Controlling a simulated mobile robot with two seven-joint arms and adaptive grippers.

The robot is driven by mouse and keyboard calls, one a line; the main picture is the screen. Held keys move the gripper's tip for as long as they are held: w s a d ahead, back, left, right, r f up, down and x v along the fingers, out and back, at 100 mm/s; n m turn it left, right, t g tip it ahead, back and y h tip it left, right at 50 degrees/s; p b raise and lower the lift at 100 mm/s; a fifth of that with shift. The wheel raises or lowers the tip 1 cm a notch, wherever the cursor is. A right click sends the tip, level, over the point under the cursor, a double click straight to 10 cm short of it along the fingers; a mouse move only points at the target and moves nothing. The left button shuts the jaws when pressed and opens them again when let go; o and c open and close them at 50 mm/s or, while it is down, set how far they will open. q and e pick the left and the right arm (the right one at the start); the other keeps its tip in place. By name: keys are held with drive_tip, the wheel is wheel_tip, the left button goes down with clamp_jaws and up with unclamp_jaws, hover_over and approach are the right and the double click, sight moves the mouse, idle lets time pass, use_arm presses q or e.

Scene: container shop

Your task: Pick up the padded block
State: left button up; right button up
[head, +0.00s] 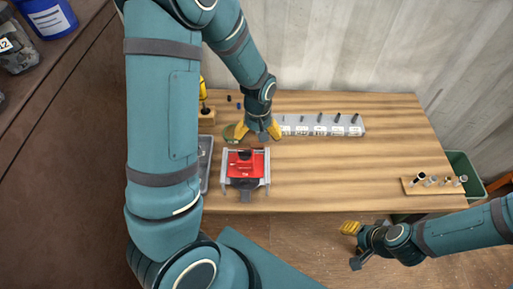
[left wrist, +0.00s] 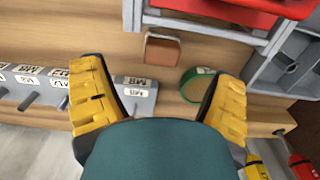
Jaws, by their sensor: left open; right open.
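The padded block (left wrist: 162,50) is a small block with a brown face and a paler rim. In the left wrist view it lies on the wooden table, just beyond my left fingertips and roughly centred between them. I cannot make it out in the head view, around my gripper. My left gripper (head: 258,131) is open above the table, its yellow fingers spread; it also shows in the left wrist view (left wrist: 158,76). Nothing is between its fingers. My right gripper (head: 354,243) is open and empty off the table's front edge.
A green-rimmed round item (left wrist: 197,86) lies close to the block, by one finger. A grey labelled rack (head: 320,125) runs along the back. A red item (head: 243,162) sits in a grey frame in front. A grey tray (head: 205,160) is left. The table's right half is mostly clear.

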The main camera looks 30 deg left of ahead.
sight(257, 144)
use_arm(q)
drive_tip(key=shift+w+a+f, duration=0.1)
drive_tip(key=shift+a+f, duration=0.05)
drive_tip(key=shift+f, duration=1.8)
drive_tip(key=shift+w+a+f, duration=0.1)
drive_tip(key=shift+a+f, duration=0.05)
drive_tip(key=shift+f, duration=1.75)
drive_tip(key=c, duration=1.3)
wheel_tip(257, 144, up, 10)
drive_tip(key=shift+r, duration=0.1)
drive_tip(key=o, duration=0.5)
drive_tip(key=c, duration=0.4)
